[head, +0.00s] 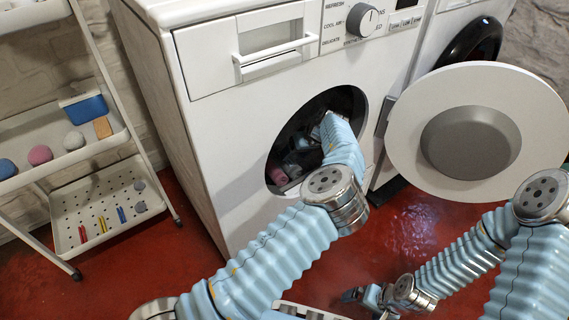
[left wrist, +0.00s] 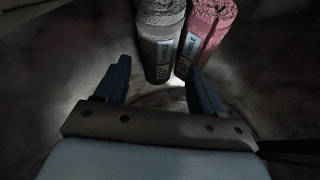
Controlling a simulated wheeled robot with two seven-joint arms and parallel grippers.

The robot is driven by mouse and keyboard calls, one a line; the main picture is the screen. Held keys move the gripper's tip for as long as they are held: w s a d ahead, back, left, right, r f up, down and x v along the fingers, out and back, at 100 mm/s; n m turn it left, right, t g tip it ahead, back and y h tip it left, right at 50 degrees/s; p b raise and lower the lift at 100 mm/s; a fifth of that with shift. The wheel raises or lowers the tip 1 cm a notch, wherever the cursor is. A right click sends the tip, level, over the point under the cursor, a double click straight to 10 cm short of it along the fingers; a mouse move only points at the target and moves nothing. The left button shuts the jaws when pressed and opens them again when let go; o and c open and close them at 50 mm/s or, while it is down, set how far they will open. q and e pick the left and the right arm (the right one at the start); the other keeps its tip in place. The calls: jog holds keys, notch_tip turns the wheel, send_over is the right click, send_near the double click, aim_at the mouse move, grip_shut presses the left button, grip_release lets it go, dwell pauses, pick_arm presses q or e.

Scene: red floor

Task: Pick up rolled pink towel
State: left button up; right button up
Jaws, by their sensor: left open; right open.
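The rolled pink towel (head: 278,176) lies inside the open drum of the washing machine, at its lower left in the head view. In the left wrist view the pink towel (left wrist: 209,32) stands out ahead, beside a dark grey rolled towel (left wrist: 160,40). Both have a label band. My left gripper (left wrist: 158,70) is inside the drum, open and empty. The grey roll is ahead between its fingers, and the pink roll is ahead of the right finger. In the head view my left arm partly hides this gripper. My right gripper (head: 355,296) is open, low over the red floor.
The machine's round door (head: 410,130) is swung open to the right. The drum rim (head: 275,150) surrounds my left arm closely. A white shelf cart (head: 60,205) with soaps and small items stands at left. A second machine (head: 475,15) stands at right.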

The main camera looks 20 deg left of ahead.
aim_at(288, 159)
pick_arm(q)
jog(key=shift+b+x, duration=0.6)
jog(key=shift+x, duration=2.1)
jog(key=shift+w+a, duration=0.1)
jog(key=shift+w, duration=0.05)
jog(key=shift+c, duration=0.3)
jog(key=c, duration=0.7)
